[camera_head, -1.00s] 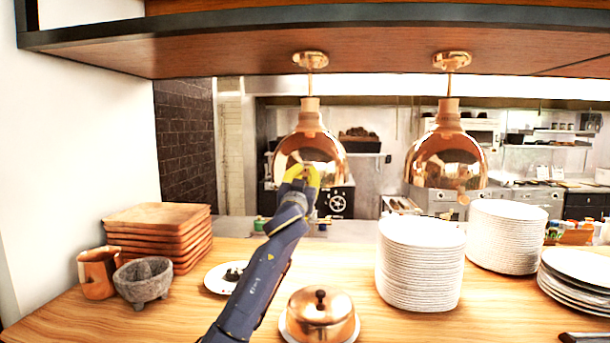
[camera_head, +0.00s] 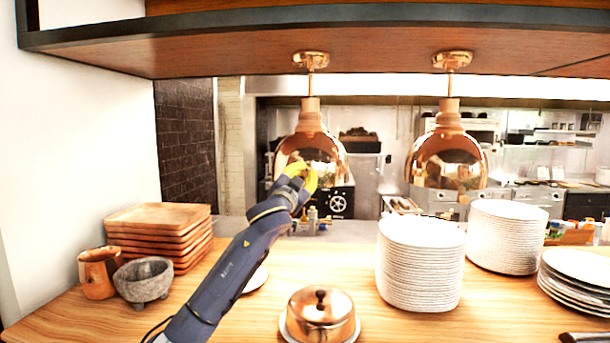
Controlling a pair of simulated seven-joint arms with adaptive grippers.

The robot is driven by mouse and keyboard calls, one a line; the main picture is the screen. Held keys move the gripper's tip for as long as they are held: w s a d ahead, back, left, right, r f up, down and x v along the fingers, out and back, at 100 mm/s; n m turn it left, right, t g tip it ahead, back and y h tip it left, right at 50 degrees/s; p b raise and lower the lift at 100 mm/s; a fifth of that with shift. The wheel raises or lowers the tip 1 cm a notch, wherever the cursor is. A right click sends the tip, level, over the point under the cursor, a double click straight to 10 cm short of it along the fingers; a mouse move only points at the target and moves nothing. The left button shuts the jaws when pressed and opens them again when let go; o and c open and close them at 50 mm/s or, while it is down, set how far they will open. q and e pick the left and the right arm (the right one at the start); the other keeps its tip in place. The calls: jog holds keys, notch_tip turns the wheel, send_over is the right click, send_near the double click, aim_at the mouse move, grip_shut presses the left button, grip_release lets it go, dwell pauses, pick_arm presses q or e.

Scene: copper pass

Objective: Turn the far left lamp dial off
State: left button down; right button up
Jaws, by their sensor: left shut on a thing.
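Two copper heat lamps hang from the shelf; the left lamp (camera_head: 312,145) is at the centre of the view. My left gripper (camera_head: 303,172), with yellow fingers, is at the lower front of its shade. It is shut on the left lamp's dial, which the fingers hide almost wholly. The right lamp (camera_head: 446,160) hangs apart, with a small copper dial (camera_head: 463,198) low on its front. My right gripper is not in view.
A copper cloche (camera_head: 320,318) stands on the wooden counter below. A plate stack (camera_head: 420,270) is to its right. Wooden trays (camera_head: 155,240) and a stone mortar (camera_head: 145,280) are at the left. The shelf (camera_head: 330,45) runs overhead.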

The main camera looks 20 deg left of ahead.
pick_arm(q)
jog(key=m+g+h, duration=0.1)
jog(key=m, duration=0.3)
jog(key=m+g+h, duration=0.1)
jog(key=m, duration=0.2)
jog(key=shift+a+r+m, duration=0.1)
jog(key=shift+r+m, duration=0.05)
jog(key=shift+m, duration=0.25)
jog(key=m+g, duration=0.1)
jog(key=m, duration=0.1)
jog(key=m+g, duration=0.1)
jog(key=m, duration=0.2)
jog(key=shift+m+g, duration=0.3)
jog(key=shift+g, duration=0.1)
jog(key=c, duration=1.2)
grip_release()
jog(key=v, duration=1.2)
